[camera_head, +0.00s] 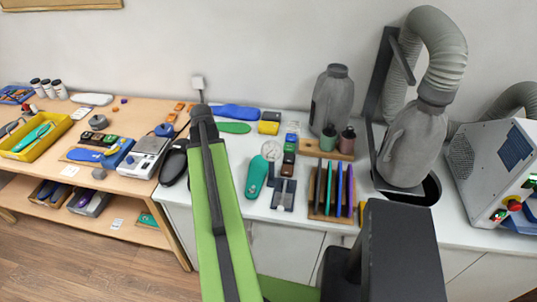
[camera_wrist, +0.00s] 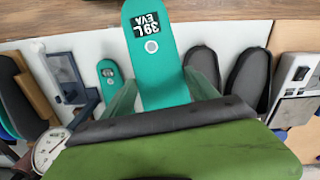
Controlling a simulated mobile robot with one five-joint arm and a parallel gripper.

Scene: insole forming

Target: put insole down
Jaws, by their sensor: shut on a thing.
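My gripper (camera_wrist: 160,95) is shut on a teal insole (camera_wrist: 165,72) with a black label reading "39L EVA", upside down in the wrist view. The insole juts out past the jaws and its other end is hidden by them. It appears held over the white counter (camera_wrist: 85,45), near the front edge; I cannot tell whether it touches. In the head view my green arm hides the gripper and this insole. Another teal insole (camera_head: 257,176) lies on the counter right of my arm; it also shows in the wrist view (camera_wrist: 110,75).
Two dark shoe-shaped forms (camera_wrist: 225,75) lie beside the held insole. A dial gauge (camera_head: 271,150) and a wooden rack of upright sheets (camera_head: 316,205) stand right of my arm. Blue (camera_head: 235,111) and green (camera_head: 234,128) flat pieces lie behind. A scale (camera_head: 150,146) stands on the left wooden table.

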